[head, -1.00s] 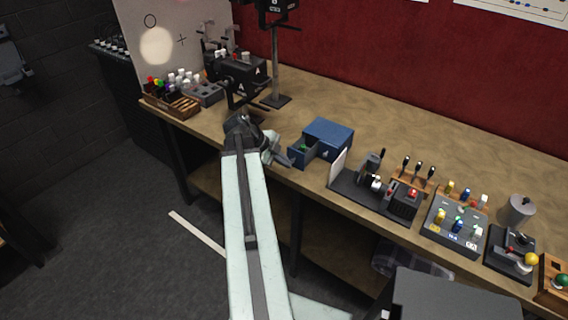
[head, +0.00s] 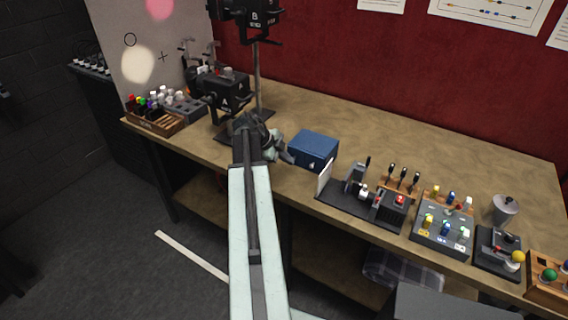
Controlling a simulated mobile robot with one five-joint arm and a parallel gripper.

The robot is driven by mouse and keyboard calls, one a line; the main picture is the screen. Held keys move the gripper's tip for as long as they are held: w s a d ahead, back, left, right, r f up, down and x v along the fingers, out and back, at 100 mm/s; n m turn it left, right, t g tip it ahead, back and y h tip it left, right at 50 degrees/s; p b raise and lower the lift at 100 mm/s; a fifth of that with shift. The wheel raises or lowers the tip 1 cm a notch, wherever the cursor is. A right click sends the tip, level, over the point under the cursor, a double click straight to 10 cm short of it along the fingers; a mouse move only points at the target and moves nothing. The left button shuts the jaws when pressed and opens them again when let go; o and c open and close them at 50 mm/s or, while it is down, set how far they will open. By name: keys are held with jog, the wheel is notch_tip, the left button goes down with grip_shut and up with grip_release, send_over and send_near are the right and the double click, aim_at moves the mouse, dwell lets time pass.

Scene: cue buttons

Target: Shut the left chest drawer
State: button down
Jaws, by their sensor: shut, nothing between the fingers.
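The small blue chest (head: 314,148) stands on the workbench, just right of my arm's end. Its drawer does not stick out in the head view now; the chest looks like one closed box. The drawer's front is partly hidden by my gripper. My gripper (head: 287,157) is shut and empty, with its tip at or very near the chest's left front side. I cannot tell whether it touches.
A black lever panel with a white upright plate (head: 324,178) stands right of the chest. A button box (head: 443,225) is farther right. A wooden tray with coloured knobs (head: 154,121) and a dark lamp-like device marked A (head: 226,92) stand to the left.

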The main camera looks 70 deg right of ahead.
jog(key=shift+w+d+r, duration=0.15)
jog(key=shift+d, duration=0.1)
jog(key=a, duration=0.4)
jog(key=shift+w+a+f, duration=0.15)
jog(key=shift+a+f, duration=0.15)
jog(key=shift+f, duration=0.05)
jog(key=p+v, duration=0.7)
jog(key=v, duration=0.3)
